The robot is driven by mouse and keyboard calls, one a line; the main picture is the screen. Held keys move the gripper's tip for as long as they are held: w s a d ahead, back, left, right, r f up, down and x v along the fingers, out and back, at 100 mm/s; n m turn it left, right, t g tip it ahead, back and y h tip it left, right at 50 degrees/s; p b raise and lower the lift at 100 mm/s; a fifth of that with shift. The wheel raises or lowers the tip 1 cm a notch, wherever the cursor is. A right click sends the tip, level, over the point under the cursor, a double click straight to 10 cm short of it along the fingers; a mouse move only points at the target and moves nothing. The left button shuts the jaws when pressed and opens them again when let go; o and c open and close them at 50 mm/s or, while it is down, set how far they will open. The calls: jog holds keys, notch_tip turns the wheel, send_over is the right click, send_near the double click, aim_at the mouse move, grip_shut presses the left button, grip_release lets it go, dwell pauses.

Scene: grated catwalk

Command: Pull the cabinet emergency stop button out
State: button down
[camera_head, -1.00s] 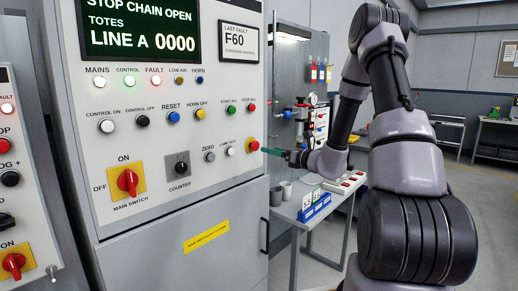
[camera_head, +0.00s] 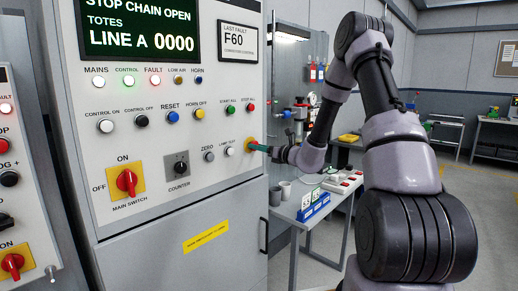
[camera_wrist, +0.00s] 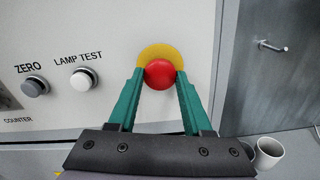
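The cabinet emergency stop button is a red mushroom head (camera_wrist: 159,74) on a yellow round plate (camera_wrist: 162,51), low on the right side of the cabinet panel. In the head view its red head is mostly hidden by the gripper, and part of the yellow plate (camera_head: 250,143) shows. My gripper (camera_wrist: 160,76) has green fingers, one on each side of the red head. The fingers stand apart with the head between their tips; whether they press on it cannot be told. In the head view my gripper (camera_head: 258,147) reaches the panel from the right.
The white lamp test button (camera_wrist: 82,79) and grey zero button (camera_wrist: 35,86) sit left of the fingers. The red main switch (camera_head: 127,182) is further left. A side table (camera_head: 312,210) with cups (camera_head: 276,196) stands right of the cabinet.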

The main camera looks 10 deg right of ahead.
jog(key=shift+v, duration=0.8)
jog(key=shift+c, duration=1.6)
grip_release()
jog(key=shift+d, duration=0.1)
jog(key=shift+s, duration=0.1)
jog(key=v, duration=1)
jog(key=shift+s+d, duration=0.2)
jog(key=shift+s, duration=0.1)
